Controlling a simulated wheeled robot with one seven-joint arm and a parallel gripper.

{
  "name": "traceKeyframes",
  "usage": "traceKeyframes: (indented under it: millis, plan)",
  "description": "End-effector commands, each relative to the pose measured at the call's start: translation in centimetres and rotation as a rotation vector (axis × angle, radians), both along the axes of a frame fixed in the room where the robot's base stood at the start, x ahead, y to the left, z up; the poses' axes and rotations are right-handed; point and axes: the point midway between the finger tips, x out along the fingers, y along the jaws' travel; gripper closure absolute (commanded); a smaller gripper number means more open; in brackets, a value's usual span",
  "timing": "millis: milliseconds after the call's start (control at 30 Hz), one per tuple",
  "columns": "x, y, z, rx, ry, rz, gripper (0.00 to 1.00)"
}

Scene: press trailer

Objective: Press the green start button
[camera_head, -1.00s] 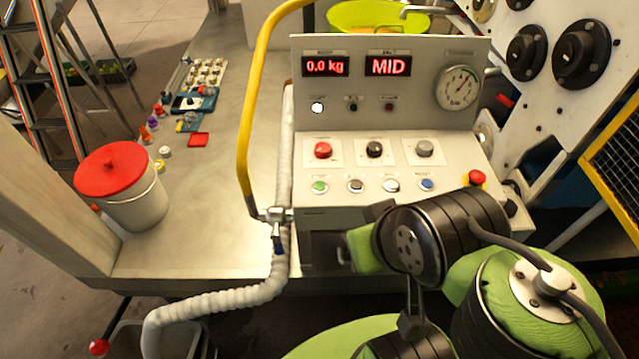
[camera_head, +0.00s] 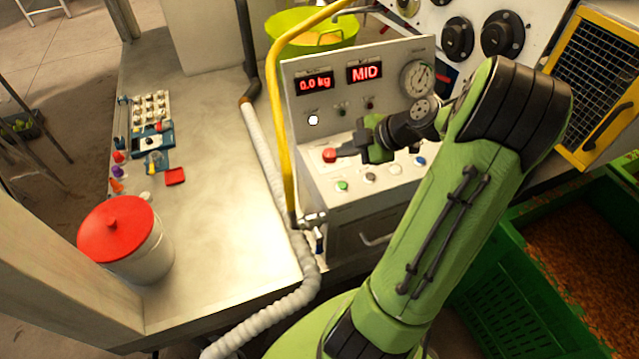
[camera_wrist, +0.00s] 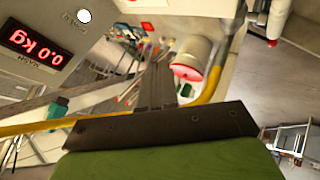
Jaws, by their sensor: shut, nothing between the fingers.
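The green start button (camera_head: 342,186) sits at the left end of the lower button row on the control panel (camera_head: 330,207), in the head view. A larger red button (camera_head: 329,155) is above it. My gripper (camera_head: 341,152) reaches in from the right over the panel. Its dark fingertips are at the red button's right side, above the green button; I cannot tell whether they touch the red one. The fingers are together and empty. In the wrist view my gripper (camera_wrist: 158,75) points past the panel, and the green button is not visible there.
Beside the green button are a white button (camera_head: 369,178) and a blue one (camera_head: 420,161). A yellow pipe (camera_head: 281,130) and a white hose (camera_head: 270,165) run along the panel's left side. A red-lidded bucket (camera_head: 150,262) stands on the table. A green crate (camera_head: 500,285) is at right.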

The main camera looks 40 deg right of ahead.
Motion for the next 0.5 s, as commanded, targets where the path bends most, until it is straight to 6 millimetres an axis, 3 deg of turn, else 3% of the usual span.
traceKeyframes:
  millis: [367, 500]
  plan:
    - [0.0, -0.1, -0.4, -0.003, -0.005, 0.004, 1.0]
    - [-0.1, -0.1, -1.5, -0.001, -0.004, 0.003, 1.0]
